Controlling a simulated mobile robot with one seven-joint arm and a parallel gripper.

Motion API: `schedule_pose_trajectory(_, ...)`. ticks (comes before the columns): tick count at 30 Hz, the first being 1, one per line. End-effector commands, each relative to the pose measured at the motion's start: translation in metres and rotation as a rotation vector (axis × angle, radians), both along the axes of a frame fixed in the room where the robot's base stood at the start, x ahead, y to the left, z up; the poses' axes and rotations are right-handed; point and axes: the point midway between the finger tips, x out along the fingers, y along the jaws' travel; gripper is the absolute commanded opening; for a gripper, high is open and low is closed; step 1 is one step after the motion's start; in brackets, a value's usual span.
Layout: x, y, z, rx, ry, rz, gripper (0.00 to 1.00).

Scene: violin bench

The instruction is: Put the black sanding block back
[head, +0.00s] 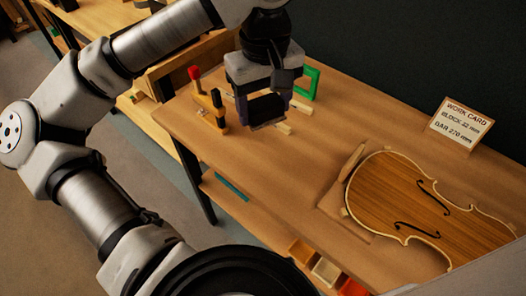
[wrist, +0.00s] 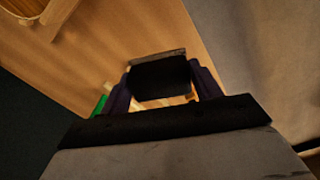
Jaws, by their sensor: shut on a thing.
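My gripper (head: 268,104) is shut on the black sanding block (head: 266,108), above the left part of the wooden bench. In the wrist view the block (wrist: 160,78) sits between the two dark purple fingers, with a pale grey-brown strip along its far edge. I cannot tell from these frames how far the block is above the bench top. Light wooden sticks lie on the bench below and beside the gripper, partly hidden by it.
A small clamp-like wooden tool (head: 212,106) and a red-topped item (head: 195,75) stand left of the gripper. A green frame (head: 308,82) stands behind it. The violin body (head: 420,205) lies on the right, near the work card (head: 461,121).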

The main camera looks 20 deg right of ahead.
Motion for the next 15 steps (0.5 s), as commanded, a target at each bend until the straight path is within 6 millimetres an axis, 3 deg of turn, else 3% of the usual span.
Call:
schedule_pose_trajectory(9, 0.000, 0.000, -0.082, -0.003, 0.004, 0.002, 0.42)
schedule_pose_trajectory(15, 0.000, 0.000, -0.106, -0.001, 0.002, 0.003, 0.42)
